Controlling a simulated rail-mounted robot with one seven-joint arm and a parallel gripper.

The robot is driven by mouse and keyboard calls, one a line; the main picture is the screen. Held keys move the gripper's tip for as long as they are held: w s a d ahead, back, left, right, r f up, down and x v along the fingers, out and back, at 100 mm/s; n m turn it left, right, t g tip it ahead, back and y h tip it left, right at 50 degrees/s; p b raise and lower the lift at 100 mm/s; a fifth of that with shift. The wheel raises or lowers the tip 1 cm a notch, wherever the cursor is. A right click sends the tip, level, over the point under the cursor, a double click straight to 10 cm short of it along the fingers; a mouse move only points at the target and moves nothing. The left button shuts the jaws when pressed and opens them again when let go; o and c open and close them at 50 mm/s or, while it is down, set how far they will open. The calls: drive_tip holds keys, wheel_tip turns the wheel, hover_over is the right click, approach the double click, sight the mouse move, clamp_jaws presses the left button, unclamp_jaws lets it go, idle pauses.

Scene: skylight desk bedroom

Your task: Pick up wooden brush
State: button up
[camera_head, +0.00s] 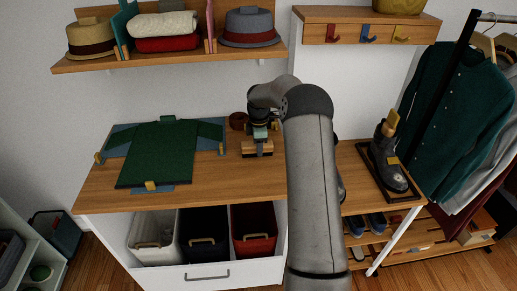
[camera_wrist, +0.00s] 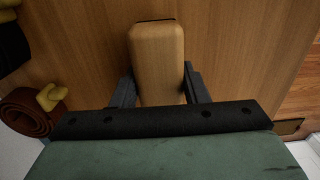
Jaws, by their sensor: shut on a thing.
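The wooden brush (camera_wrist: 157,58) shows in the wrist view as a pale wooden block with rounded edges and a dark line along its far end. My gripper (camera_wrist: 158,88) has its two dark fingers on either side of the brush and is shut on it. In the head view the brush (camera_head: 257,148) is a small light brown piece below my gripper (camera_head: 258,139), over the wooden desk (camera_head: 237,178). I cannot tell whether the brush touches the desk. Its underside is hidden.
A green folded garment (camera_head: 160,150) lies on the desk's left. A rolled brown belt (camera_wrist: 28,110) lies close by at left in the wrist view. A boot (camera_head: 388,160) stands in a tray at right. A shelf with hats (camera_head: 248,27) hangs above. Bare desk lies left of the brush.

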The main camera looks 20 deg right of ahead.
wheel_tip(320, 180, up, 2)
drive_tip(key=shift+s+d+r+b, duration=0.1)
drive_tip(key=shift+r+b, duration=0.15)
drive_tip(key=shift+b, duration=0.35)
drive_tip(key=s+d+r+b, duration=0.3)
drive_tip(key=s+r, duration=0.6)
drive_tip(key=s, duration=0.4)
drive_tip(key=shift+s+d+r+b, duration=0.15)
drive_tip(key=shift+r+b, duration=0.15)
drive_tip(key=shift+b, duration=0.1)
